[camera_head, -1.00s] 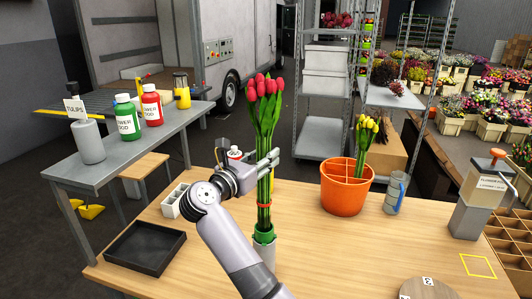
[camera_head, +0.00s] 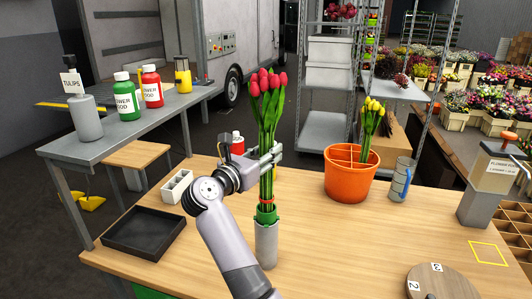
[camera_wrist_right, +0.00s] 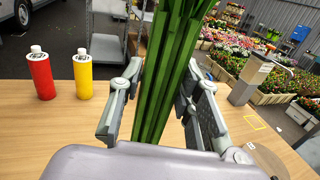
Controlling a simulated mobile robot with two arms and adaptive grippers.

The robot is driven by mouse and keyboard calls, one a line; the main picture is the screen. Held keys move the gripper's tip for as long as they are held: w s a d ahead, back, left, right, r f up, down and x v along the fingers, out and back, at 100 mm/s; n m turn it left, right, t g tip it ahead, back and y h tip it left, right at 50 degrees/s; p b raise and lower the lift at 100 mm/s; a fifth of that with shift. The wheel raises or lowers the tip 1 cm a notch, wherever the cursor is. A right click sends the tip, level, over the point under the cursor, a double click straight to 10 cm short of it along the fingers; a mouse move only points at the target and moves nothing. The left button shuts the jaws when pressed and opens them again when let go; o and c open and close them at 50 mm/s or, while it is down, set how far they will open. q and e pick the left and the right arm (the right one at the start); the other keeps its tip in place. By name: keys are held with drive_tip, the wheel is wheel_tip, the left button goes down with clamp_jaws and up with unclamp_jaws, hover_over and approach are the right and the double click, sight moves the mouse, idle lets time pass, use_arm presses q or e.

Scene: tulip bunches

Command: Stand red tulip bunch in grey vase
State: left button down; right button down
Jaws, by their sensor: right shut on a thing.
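The red tulip bunch (camera_head: 267,85) stands close to upright, with a red band around its green stems. My right gripper (camera_head: 267,160) is shut on the stems above this band. The wrist view shows the stems (camera_wrist_right: 170,70) between its two fingers. The grey vase (camera_head: 266,245) stands on the wooden table directly below the bunch. The lower stems meet a green part at the vase's mouth; the stem ends are hidden. My left gripper is not in view.
An orange divided pot (camera_head: 347,184) with yellow tulips and a grey-blue mug (camera_head: 401,180) stand to the right. A black tray (camera_head: 145,247) and a white compartment box (camera_head: 177,189) are at left. A round numbered board (camera_head: 440,284) lies at front right.

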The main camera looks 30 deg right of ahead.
sight(262, 198)
drive_tip(key=shift+f+b, duration=5.65)
drive_tip(key=shift+f, duration=0.95)
drive_tip(key=c, duration=1.1)
unclamp_jaws()
drive_tip(key=shift+o, duration=0.6)
drive_tip(key=o, duration=0.5)
drive_tip(key=shift+o, duration=0.2)
drive_tip(key=shift+a, duration=0.1)
